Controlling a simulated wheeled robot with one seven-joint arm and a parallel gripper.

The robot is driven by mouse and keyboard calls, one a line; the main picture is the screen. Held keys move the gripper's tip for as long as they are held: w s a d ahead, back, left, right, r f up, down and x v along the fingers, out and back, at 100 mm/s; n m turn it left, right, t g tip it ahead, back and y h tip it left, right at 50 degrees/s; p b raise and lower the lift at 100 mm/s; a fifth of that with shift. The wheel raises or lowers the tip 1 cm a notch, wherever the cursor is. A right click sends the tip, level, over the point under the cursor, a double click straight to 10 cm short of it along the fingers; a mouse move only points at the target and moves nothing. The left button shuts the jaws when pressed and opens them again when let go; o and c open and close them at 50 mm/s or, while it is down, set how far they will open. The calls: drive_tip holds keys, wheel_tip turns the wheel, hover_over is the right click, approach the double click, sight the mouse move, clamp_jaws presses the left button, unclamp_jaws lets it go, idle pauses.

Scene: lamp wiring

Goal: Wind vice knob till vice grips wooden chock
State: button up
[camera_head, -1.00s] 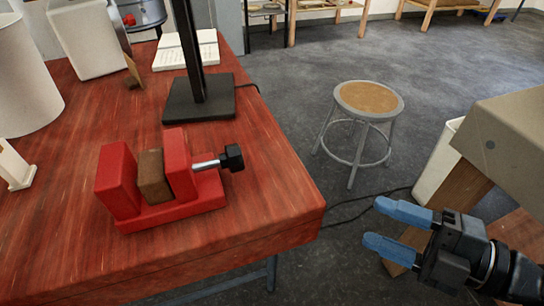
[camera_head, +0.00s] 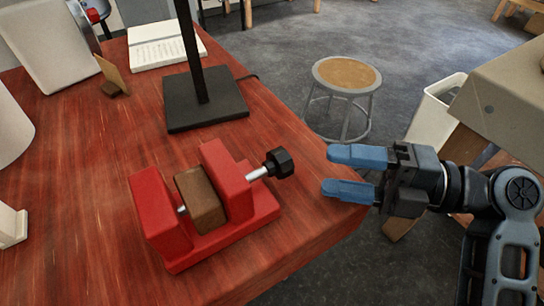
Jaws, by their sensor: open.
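The red vice (camera_head: 222,240) sits on the red wooden table near its right corner. The brown wooden chock (camera_head: 201,200) stands between its two red jaws. A gap with a bit of metal rod shows between the chock and the left jaw; the chock is close to the right jaw, and I cannot tell if they touch. The black vice knob (camera_head: 279,163) is on a metal screw at the vice's right side. My gripper (camera_head: 330,172) has blue fingers, open and empty, pointing left. It is to the right of the knob, apart from it, over the table's right edge.
A black lamp stand (camera_head: 206,100) rises from the table behind the vice. An open book (camera_head: 165,50) lies further back. A stool (camera_head: 346,80) stands on the floor behind my gripper. A white bin (camera_head: 432,122) and a grey box-like surface (camera_head: 500,100) are at the right.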

sight(292, 165)
drive_tip(key=x, duration=0.7)
drive_tip(key=shift+a+p, duration=0.35)
drive_tip(key=shift+p, duration=0.05)
drive_tip(key=c, duration=0.8)
